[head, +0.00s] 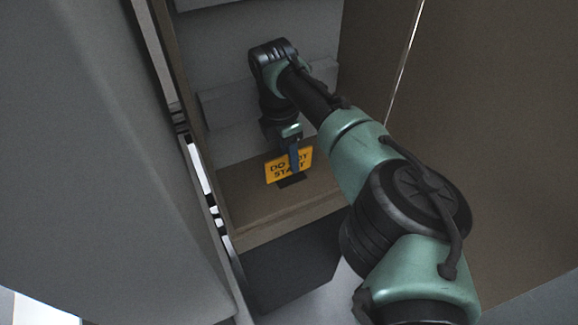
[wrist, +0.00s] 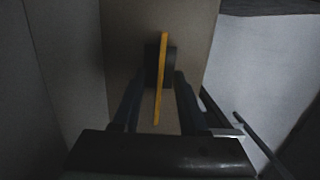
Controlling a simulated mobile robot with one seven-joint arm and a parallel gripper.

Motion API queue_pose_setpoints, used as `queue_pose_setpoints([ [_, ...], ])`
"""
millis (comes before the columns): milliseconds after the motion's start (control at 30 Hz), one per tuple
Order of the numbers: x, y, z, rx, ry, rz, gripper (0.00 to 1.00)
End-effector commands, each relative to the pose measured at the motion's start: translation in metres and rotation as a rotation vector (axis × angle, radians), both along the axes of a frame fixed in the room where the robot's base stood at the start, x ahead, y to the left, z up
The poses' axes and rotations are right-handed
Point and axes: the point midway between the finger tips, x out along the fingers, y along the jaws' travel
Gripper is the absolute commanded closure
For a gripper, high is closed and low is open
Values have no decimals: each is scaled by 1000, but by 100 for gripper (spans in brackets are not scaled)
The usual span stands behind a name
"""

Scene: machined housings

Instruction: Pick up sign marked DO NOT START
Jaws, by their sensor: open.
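The yellow sign (head: 276,171) with dark "DO NOT START" lettering stands on a dark base on a brown shelf in the head view. My gripper (head: 295,158) points down at it and covers part of its lettering. In the wrist view the sign (wrist: 161,80) shows edge-on as a thin yellow strip with its dark base (wrist: 153,65) beyond. The fingers of my gripper (wrist: 155,88) are open, one on each side of the sign, with a gap visible on both sides. Whether either finger touches it cannot be told.
The brown shelf (head: 235,205) lies inside a narrow bay. A grey panel (head: 90,150) stands close on the left and a brown panel (head: 490,120) on the right. A grey stepped back wall (head: 225,115) rises behind the sign. A dark flat surface (head: 290,265) lies in front, below the shelf.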

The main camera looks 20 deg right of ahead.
Motion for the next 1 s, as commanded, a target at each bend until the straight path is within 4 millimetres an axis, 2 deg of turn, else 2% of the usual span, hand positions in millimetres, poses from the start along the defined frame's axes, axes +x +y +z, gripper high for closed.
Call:
queue_pose_setpoints([
  [667, 0, 0, -5, -1, 0, 0, 57],
  [700, 0, 0, -5, -1, 0, 0, 59],
  [933, 0, 0, -5, 0, 0, 0, 100],
  [1000, 0, 0, -5, 0, 0, 0, 100],
])
